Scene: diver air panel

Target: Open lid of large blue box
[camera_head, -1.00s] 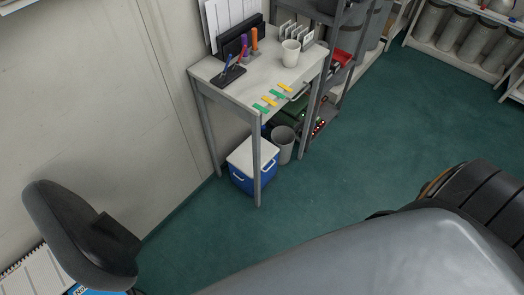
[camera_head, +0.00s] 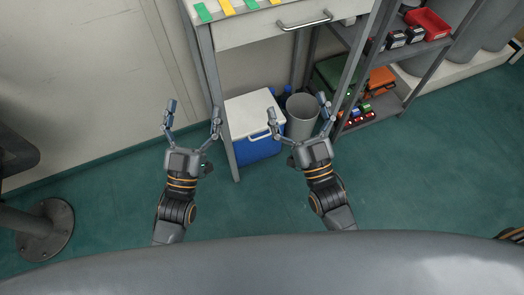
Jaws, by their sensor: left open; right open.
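The large blue box (camera_head: 257,150) stands on the floor under the desk, a blue cooler with a white lid (camera_head: 251,112) and a white handle at its front. The lid looks shut. My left gripper (camera_head: 194,112) is open and empty, left of the box, with the desk's front leg between its right finger and the box. My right gripper (camera_head: 297,104) is open and empty, to the right of the box and in front of the grey bin in the picture. Neither gripper appears to hold anything.
The desk (camera_head: 250,27) with a drawer handle overhangs the box, and its front leg (camera_head: 227,140) stands by the box's left side. A grey bin (camera_head: 301,117) is right of the box. A shelf rack (camera_head: 390,50) stands further right. The green floor (camera_head: 420,175) in front is clear.

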